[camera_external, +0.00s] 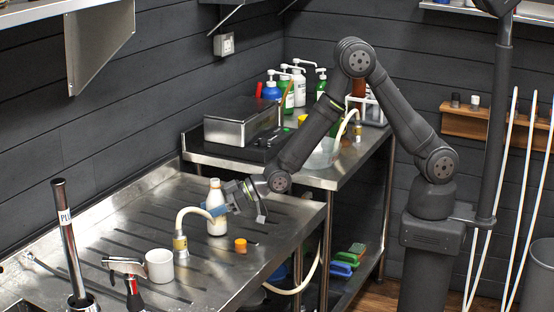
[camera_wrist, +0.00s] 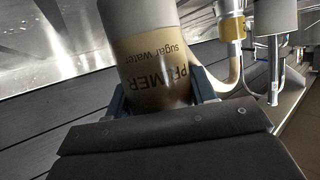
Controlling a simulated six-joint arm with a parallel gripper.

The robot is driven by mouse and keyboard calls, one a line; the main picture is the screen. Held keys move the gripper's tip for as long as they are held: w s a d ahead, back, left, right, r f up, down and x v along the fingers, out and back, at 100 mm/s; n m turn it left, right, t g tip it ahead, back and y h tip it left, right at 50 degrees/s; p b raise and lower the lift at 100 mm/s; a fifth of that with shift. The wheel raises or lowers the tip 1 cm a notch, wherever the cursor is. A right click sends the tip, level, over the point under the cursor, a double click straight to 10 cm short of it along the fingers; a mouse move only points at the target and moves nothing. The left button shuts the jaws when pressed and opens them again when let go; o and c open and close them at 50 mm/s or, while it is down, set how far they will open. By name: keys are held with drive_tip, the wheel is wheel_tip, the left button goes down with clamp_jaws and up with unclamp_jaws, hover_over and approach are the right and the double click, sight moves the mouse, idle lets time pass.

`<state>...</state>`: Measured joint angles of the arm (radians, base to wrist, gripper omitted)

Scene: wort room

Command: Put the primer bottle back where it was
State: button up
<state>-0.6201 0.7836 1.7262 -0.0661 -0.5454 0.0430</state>
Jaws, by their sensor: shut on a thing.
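The primer bottle (camera_external: 216,205) is a whitish bottle with a tan label, upright at the steel drainboard (camera_external: 120,225) in the external view. In the wrist view the bottle (camera_wrist: 150,62) shows its label reading "PRIMER sugar water", upside down. My gripper (camera_external: 217,210) is shut on it from the right, with a blue finger on either side of the bottle. In the wrist view my gripper (camera_wrist: 160,97) has the bottle between its fingers. I cannot tell whether the bottle's base touches the drainboard.
A curved hose with a brass fitting (camera_external: 181,247) stands just left of the bottle. An orange cap (camera_external: 240,245), a white mug (camera_external: 159,266) and a spray head (camera_external: 124,266) are nearby. A steel box (camera_external: 240,122) and pump bottles (camera_external: 298,86) stand on the back counter.

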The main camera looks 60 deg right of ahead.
drive_tip(key=shift+f, duration=0.15)
drive_tip(key=o, duration=1.1)
drive_tip(key=shift+r, duration=0.25)
drive_tip(key=v, duration=1.2)
drive_tip(key=shift+f, duration=0.1)
drive_tip(key=x, duration=1.2)
drive_tip(key=shift+f, duration=0.1)
drive_tip(key=shift+r, duration=0.9)
